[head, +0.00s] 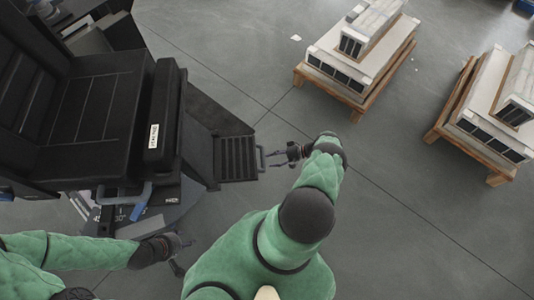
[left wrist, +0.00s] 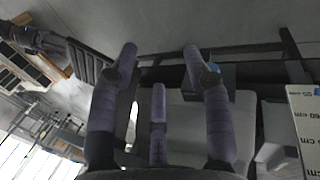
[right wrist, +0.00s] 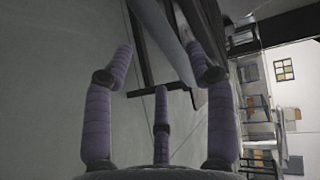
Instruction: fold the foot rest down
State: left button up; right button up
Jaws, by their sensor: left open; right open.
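My right gripper (head: 277,156) is open and empty, close to the loop's right side; contact cannot be made out. In the right wrist view my open fingers (right wrist: 162,65) have a dark bracket-like bar (right wrist: 143,78) beyond them. My left gripper (head: 182,250) is open and empty, low in front of the seat's base.
A grey-blue curved handle (head: 140,200) sits below the seat, above a dark base with printed markings. Two wooden pallets (head: 355,108) (head: 440,136) with white boxed units stand at the upper right.

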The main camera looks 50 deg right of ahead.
jog(key=v, duration=0.8)
jog(key=shift+s, duration=0.25)
jog(key=shift+d, duration=0.15)
